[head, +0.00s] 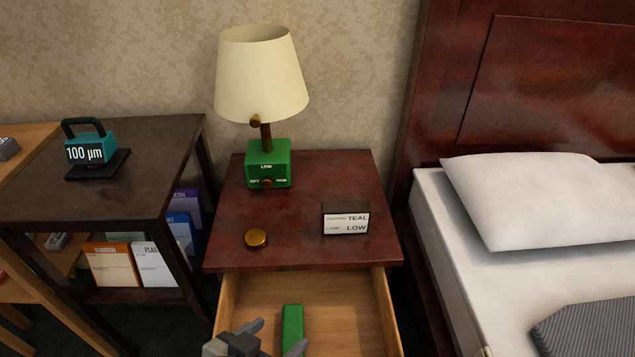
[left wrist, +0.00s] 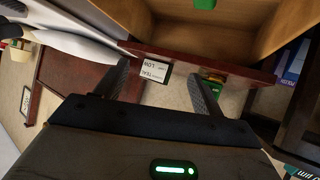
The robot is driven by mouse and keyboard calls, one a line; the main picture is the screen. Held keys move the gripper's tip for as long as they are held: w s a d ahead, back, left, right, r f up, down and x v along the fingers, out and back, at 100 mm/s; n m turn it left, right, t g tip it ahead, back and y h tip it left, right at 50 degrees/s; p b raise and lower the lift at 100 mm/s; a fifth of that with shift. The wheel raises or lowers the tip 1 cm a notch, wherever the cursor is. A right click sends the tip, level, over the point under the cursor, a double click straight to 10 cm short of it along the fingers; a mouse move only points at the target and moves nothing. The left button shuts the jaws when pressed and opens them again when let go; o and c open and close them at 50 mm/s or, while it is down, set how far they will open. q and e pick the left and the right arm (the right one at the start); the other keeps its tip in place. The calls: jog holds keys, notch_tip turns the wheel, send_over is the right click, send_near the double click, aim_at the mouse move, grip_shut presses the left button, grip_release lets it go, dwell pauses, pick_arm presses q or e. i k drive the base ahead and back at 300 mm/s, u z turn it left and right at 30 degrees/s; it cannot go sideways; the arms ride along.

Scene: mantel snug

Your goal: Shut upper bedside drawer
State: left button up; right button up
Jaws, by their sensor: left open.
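The upper bedside drawer (head: 345,305) is pulled out from the dark red nightstand (head: 300,245), showing its light wood inside. A green block (head: 292,325) lies in it. My left gripper (head: 277,338) is open at the bottom of the head view, over the drawer's front part, with nothing between its fingers. The drawer's front edge is out of the head view. In the left wrist view the picture is turned over; my open fingers (left wrist: 162,88) point toward the nightstand, and the drawer's wooden inside (left wrist: 225,30) is at the top. I cannot tell whether the gripper touches the drawer.
A lamp with a green base (head: 268,165), a small sign (head: 345,219) and a brass disc (head: 256,238) stand on the nightstand. A dark side table (head: 95,190) is close on the left. The bed (head: 480,270) is close on the right.

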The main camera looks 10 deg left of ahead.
aim_at(348, 312)
jog(key=z, duration=0.6)
jog(key=k, duration=0.95)
jog(key=u, duration=0.65)
jog(key=i, duration=0.5)
jog(key=u, duration=0.6)
jog(key=k, duration=0.35)
jog(key=z, duration=0.2)
